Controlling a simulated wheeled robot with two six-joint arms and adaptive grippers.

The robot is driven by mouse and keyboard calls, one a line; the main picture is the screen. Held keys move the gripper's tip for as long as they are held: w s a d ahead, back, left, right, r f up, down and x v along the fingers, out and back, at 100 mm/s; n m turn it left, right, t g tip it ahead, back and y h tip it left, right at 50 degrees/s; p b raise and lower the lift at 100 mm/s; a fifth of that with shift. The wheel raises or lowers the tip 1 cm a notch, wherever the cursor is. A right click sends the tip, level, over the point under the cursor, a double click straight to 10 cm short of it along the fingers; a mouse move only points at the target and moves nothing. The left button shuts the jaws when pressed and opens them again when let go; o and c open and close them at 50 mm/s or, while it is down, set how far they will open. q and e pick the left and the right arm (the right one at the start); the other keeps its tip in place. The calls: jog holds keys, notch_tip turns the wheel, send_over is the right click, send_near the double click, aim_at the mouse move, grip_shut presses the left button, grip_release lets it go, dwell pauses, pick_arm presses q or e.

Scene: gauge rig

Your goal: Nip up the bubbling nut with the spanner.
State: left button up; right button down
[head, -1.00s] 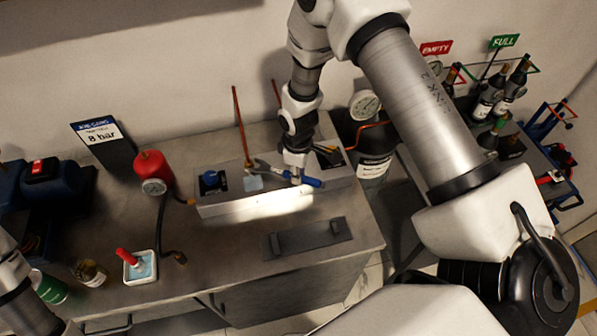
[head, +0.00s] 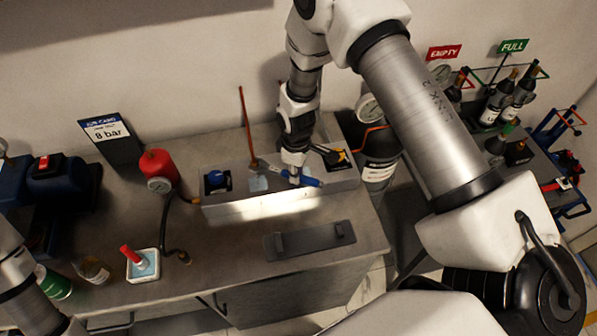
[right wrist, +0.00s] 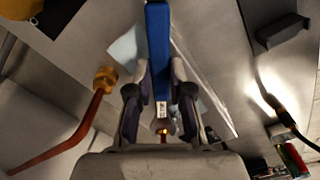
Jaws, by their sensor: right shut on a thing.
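My right gripper (head: 294,176) is shut on the blue-handled spanner (head: 312,182), low over the pale rig block (head: 330,184). In the right wrist view the fingers (right wrist: 160,100) close on both sides of the spanner (right wrist: 158,45). Its metal jaw end points towards the wrist, with a small brass-coloured part beside it; I cannot tell whether the jaw is around it. A copper pipe (head: 245,122) rises from the block, and in the right wrist view a copper pipe ends in a brass nut (right wrist: 105,79). Bubbles cannot be made out. My left gripper is out of view.
A red cylinder with a gauge (head: 160,180) and hose stands left of the block. A dish with a red-handled brush (head: 143,264) is at the front left. A grey bracket (head: 310,240) lies in front.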

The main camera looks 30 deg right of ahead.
dwell(0.6)
jog(key=shift+s+a+m, duration=0.45)
jog(key=shift+a+m, duration=0.25)
jog(key=shift+m, duration=0.1)
jog(key=shift+w+d+n, duration=0.6)
jog(key=shift+d+n, duration=0.2)
jog(key=shift+n, duration=0.1)
jog(key=shift+s+d, duration=0.1)
